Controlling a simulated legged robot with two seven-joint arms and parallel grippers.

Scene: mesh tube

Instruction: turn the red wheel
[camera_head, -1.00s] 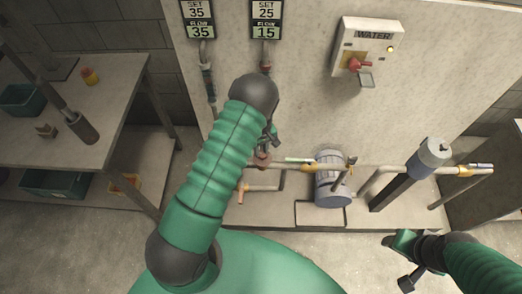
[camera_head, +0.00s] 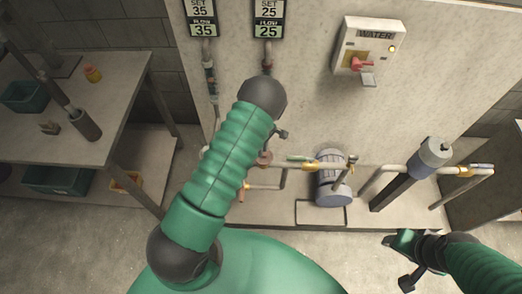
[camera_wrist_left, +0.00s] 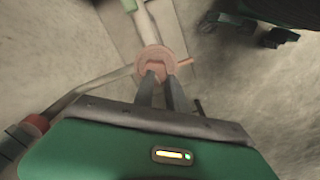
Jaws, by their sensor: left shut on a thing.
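The red wheel (camera_wrist_left: 155,58) sits on a pipe in the left wrist view, facing the camera. In the head view only a small part of the red wheel (camera_head: 265,159) shows beside my left arm. My left gripper (camera_wrist_left: 156,75) is shut on the wheel's near rim, with both dark fingers at it. In the head view my left arm hides most of that gripper. The left panel reads SET 35, FLOW 35 (camera_head: 202,30). The right panel reads SET 25, FLOW 25 (camera_head: 268,31). My right gripper (camera_head: 404,262) is at the lower right, away from the pipes; its jaw opening is unclear.
A grey-blue pump (camera_head: 332,180) stands right of the wheel, along a horizontal pipe. A WATER switch box (camera_head: 370,40) with a red handle is on the wall. A table (camera_head: 112,92) with bins stands at left. The floor in front is clear.

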